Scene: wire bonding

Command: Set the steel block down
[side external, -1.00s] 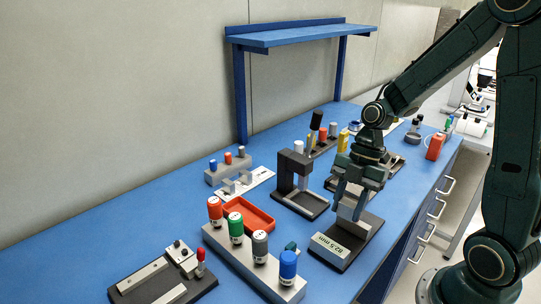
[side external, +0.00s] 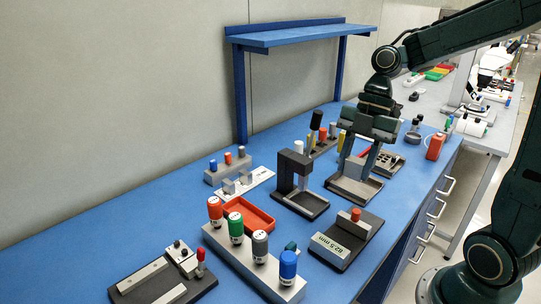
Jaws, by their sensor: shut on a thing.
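My gripper (side external: 358,170) is at the right-middle of the bench, pointing down, its two fingers spread around a grey steel block (side external: 356,166). The block sits low between the fingers, over the grey tray (side external: 347,194) behind the 82.5 mm stand. The fingers hide part of the block, and I cannot tell whether it touches the tray floor. The 82.5 mm stand (side external: 335,246) is in front, with an orange-red knob (side external: 355,214) on it and no block in view there.
A dark press-like stand (side external: 290,170) is close to the left of the tray. Colour-capped cylinders stand in a grey rack (side external: 240,262), beside a red tray (side external: 262,222). A dark holed plate (side external: 387,163) lies behind the gripper.

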